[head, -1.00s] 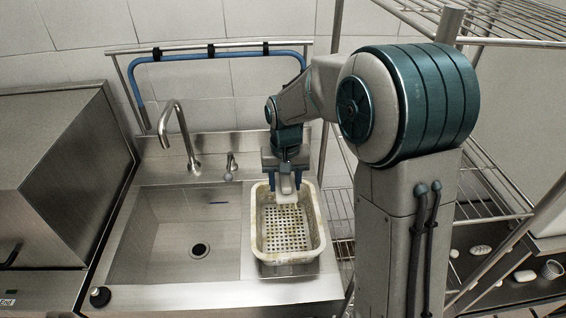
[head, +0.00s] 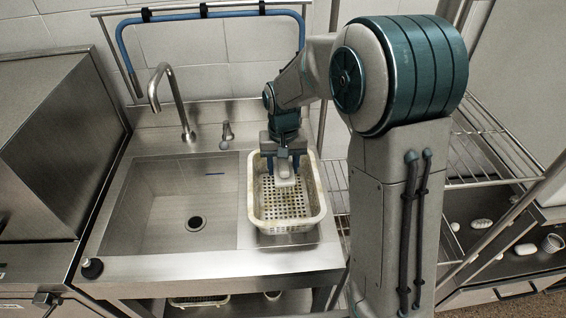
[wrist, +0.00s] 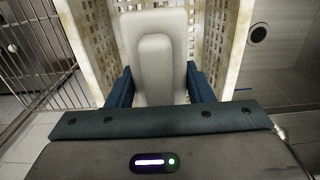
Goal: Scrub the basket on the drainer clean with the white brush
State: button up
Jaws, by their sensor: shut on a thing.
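The perforated basket (head: 312,217) stands upright on the drainer to the right of the sink. It is off-white, with brownish grime along its rim and walls; the wrist view also shows stained walls (wrist: 92,45). My gripper (head: 284,160) is over the far end of the basket, pointing down into it. It is shut on the white brush (wrist: 157,62), whose pale body sits between the two blue fingers. The brush (head: 285,182) reaches inside the basket near its far wall. The bristles are hidden, so I cannot tell whether they touch the floor.
The empty sink basin (head: 165,200) with its tall faucet (head: 172,95) lies left of the basket. A wire rack (head: 485,150) and a lower counter with small white items (head: 525,249) are at right.

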jog(key=shift+f+b, duration=2.15)
jog(key=shift+f, duration=1.2)
jog(key=shift+f+b, duration=0.45)
jog(key=shift+f, duration=0.1)
jog(key=shift+s+r, duration=0.1)
